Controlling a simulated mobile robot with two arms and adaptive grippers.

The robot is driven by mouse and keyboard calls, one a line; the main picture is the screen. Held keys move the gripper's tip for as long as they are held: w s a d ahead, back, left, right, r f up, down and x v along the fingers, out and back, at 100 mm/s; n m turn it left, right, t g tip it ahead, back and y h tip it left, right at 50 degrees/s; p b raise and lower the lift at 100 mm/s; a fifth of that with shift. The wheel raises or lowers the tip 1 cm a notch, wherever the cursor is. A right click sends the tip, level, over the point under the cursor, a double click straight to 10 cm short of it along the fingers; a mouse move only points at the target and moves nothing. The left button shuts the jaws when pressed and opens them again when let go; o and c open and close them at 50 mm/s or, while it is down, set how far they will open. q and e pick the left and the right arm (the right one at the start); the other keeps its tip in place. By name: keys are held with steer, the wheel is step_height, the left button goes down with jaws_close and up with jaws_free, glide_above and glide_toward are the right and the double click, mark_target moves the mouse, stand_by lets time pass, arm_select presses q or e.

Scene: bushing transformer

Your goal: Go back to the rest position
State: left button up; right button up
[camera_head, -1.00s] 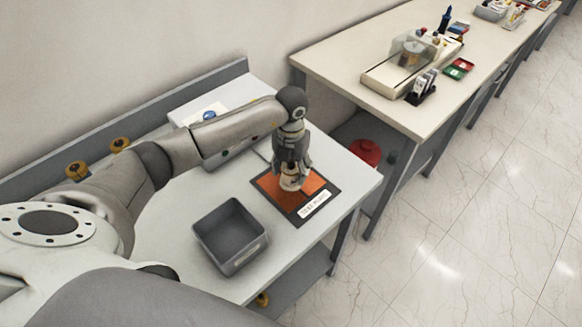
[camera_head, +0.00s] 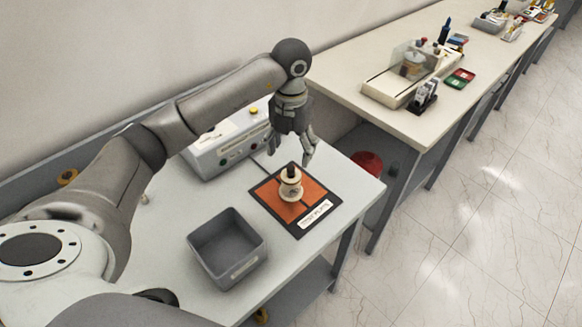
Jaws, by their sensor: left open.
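My left gripper (camera_head: 291,158) is open and empty, with its fingers pointing down. It hangs above the table, just behind and above a cream-coloured bushing (camera_head: 291,184) with a dark top. The bushing stands upright on an orange test plate (camera_head: 313,196) with a black border and a white label. The fingers look apart from the bushing. My right gripper is not in view.
A grey open bin (camera_head: 228,247), empty, stands on the white table left of the plate. A grey box with buttons (camera_head: 227,150) is behind, partly under my left arm. A second table (camera_head: 350,75) with several items stands at the right.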

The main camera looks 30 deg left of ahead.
arm_select(q)
steer(key=shift+r, duration=0.85)
